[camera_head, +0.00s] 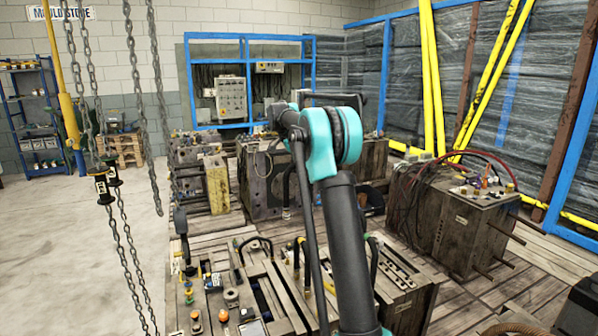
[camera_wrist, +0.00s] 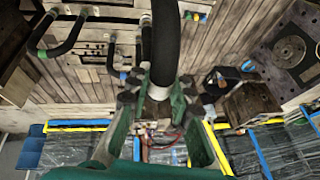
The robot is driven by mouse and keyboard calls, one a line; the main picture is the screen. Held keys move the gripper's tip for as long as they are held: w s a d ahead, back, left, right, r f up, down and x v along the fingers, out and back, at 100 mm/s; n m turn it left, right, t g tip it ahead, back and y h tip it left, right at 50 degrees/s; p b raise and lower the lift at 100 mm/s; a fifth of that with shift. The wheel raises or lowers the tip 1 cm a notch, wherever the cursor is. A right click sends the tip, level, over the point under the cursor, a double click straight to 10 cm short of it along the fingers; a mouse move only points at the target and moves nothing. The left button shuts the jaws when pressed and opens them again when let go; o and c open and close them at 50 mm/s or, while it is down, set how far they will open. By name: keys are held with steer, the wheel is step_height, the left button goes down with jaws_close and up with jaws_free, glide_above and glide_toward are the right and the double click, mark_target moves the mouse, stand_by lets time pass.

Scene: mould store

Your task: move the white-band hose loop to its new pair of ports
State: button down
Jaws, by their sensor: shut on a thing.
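The white-band hose loop is a thick black hose (camera_wrist: 162,45) with a white band (camera_wrist: 159,92) in the wrist view. My gripper (camera_wrist: 160,84) has its green fingers closed around the hose at the band. The hose runs up out of the picture, so its other end is hidden there. In the head view my teal and black arm stands in front, and I cannot make out the fingers. I cannot tell which ports are the new pair.
Other black hose loops stand on the mould top, one with green ends (camera_wrist: 68,44) and one with a blue band (camera_wrist: 114,52). A mould with red and black hoses (camera_head: 455,215) stands at the right. Chains (camera_head: 128,235) hang at the left. Floor at the left is clear.

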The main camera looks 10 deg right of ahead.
step_height(320, 180, up, 14)
steer(key=shift+f, duration=0.2)
stand_by(1.3)
steer(key=shift+f, duration=0.1)
stand_by(1.0)
